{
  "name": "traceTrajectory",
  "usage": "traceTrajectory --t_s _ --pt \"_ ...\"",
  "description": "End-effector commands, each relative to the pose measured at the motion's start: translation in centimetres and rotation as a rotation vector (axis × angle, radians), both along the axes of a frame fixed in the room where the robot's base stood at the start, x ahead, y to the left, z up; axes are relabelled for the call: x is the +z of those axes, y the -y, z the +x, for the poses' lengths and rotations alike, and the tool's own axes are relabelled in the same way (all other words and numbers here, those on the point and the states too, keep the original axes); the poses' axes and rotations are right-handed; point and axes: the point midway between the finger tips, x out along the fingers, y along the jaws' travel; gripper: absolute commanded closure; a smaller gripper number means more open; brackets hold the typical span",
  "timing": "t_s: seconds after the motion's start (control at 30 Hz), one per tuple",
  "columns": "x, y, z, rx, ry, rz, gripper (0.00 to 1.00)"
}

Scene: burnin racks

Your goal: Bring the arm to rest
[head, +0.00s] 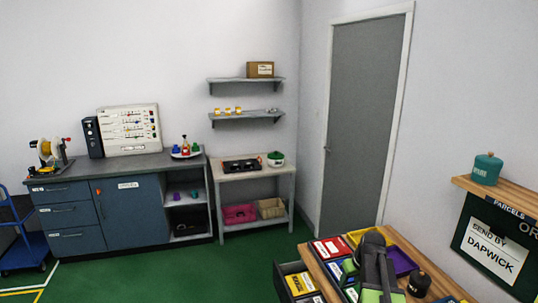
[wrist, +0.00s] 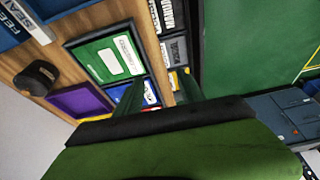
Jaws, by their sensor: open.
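My arm (head: 374,262) shows at the bottom right of the head view, folded above the wooden table; its gripper end cannot be made out clearly there. In the wrist view my gripper (wrist: 158,93) points at the table's edge, with its two dark green fingers apart. I see nothing held between them. The table (head: 403,245) carries a red box (head: 329,248), a yellow one (head: 356,237) and a purple tray (head: 402,262). A green box (wrist: 107,57) and the purple tray (wrist: 78,102) lie beyond the fingers in the wrist view.
An open drawer (head: 287,272) with labelled boxes juts from the table's left side. A dark round pot (head: 419,283) stands on the table. A wall shelf (head: 510,197) holds a teal jar (head: 487,168). Green floor (head: 180,275) is clear before the blue cabinet (head: 132,215).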

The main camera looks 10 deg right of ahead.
Motion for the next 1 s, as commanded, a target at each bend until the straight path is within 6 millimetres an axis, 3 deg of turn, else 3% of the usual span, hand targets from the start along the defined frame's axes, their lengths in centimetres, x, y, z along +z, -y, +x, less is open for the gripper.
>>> traceTrajectory --t_s 0.03,0.2,0.3,0.4,0.43,0.5,0.57,0.87,1.0 --pt "-1.0 -4.8 0.7 0.057 -0.016 0.003 0.54" --pt "-2.7 -18.7 0.5 0.197 -0.087 0.007 0.54" --pt "-3.5 -25.3 -1.4 0.244 -0.139 0.003 0.54" --pt "-4.2 -29.7 -4.3 0.243 -0.199 -0.006 0.54" --pt "-4.3 -30.4 -5.4 0.223 -0.221 -0.008 0.54" --pt "-4.2 -29.4 -7.9 0.116 -0.279 -0.012 0.54" --pt "-4.2 -29.0 -8.8 0.045 -0.312 -0.013 0.54" --pt "-4.2 -28.8 -8.9 -0.024 -0.328 -0.003 0.54" --pt "-4.2 -28.8 -8.9 -0.023 -0.328 -0.003 0.64"
